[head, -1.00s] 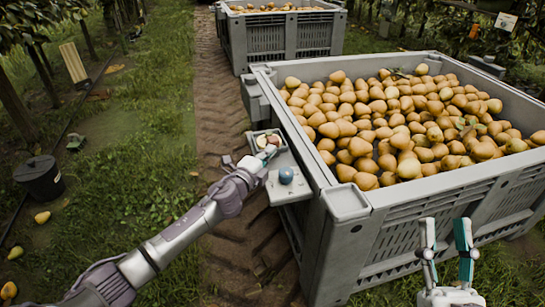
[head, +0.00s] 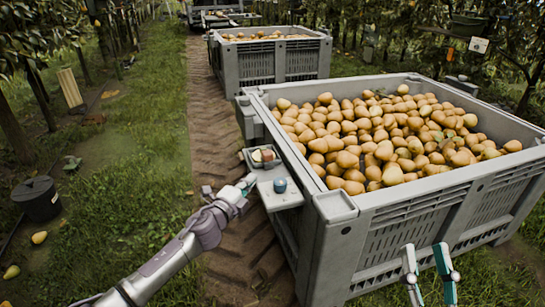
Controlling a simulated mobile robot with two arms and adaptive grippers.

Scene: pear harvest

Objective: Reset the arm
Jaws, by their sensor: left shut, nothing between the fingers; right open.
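My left arm comes in from the lower left, and its gripper (head: 247,183) is shut and empty. It is beside the left edge of the small grey side shelf (head: 283,196), just short of the small tray (head: 251,163). My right gripper (head: 428,256) is at the lower right, in front of the near bin's front wall. Its two fingers point up, apart, with nothing between them. A blue round object (head: 280,185) sits on the shelf. The small tray holds a few pale and reddish items, too small to identify.
A large grey bin (head: 430,197) full of pears stands at the right, with a second bin (head: 268,62) behind it. A black bucket (head: 37,198) and fallen pears (head: 39,237) are on the grass at left. The dirt track (head: 213,120) is clear.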

